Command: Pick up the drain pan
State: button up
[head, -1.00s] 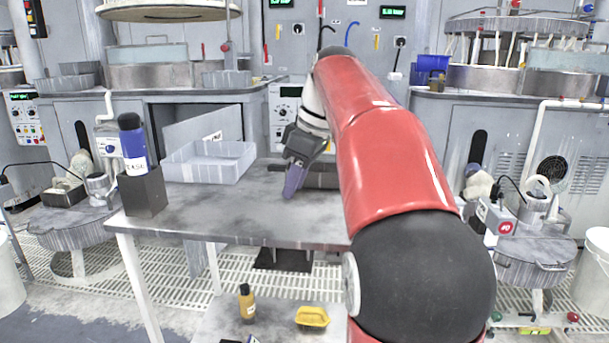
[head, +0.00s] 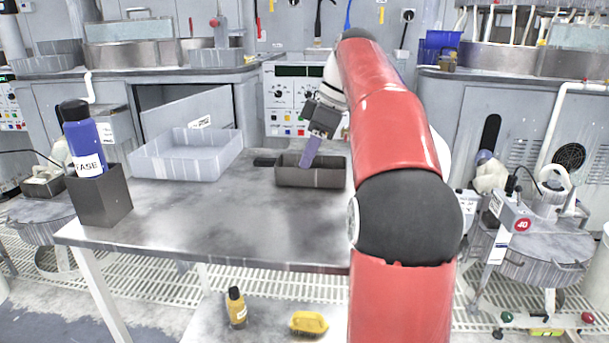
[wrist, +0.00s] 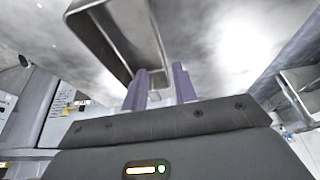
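The drain pan, which I take to be the dark grey rectangular pan (head: 322,178), sits upright toward the back of the metal table. In the wrist view its long open hollow and pale rim (wrist: 112,38) fill the upper left. My gripper (head: 306,162) tilts down over the pan, with its purple fingers overlapping the pan's opening in the head view. In the wrist view the two fingers (wrist: 160,87) stand apart, and the near end of the pan's wall reaches toward the gap. I cannot tell whether they touch it.
A pale grey tray (head: 185,160) stands left of the pan on the table (head: 200,220). A blue bottle (head: 86,145) stands in a dark holder (head: 103,197) at the left edge. The table's front middle is clear.

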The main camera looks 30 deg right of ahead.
aim_at(302, 172)
jog(key=shift+s+b+x, duration=0.15)
jog(key=shift+b+x, duration=0.1)
jog(key=shift+x, duration=0.85)
jog(key=shift+s+b+x, duration=0.2)
jog(key=shift+x, duration=0.9)
jog(key=shift+a+f, duration=0.1)
jog(key=shift+f, duration=0.15)
grip_shut()
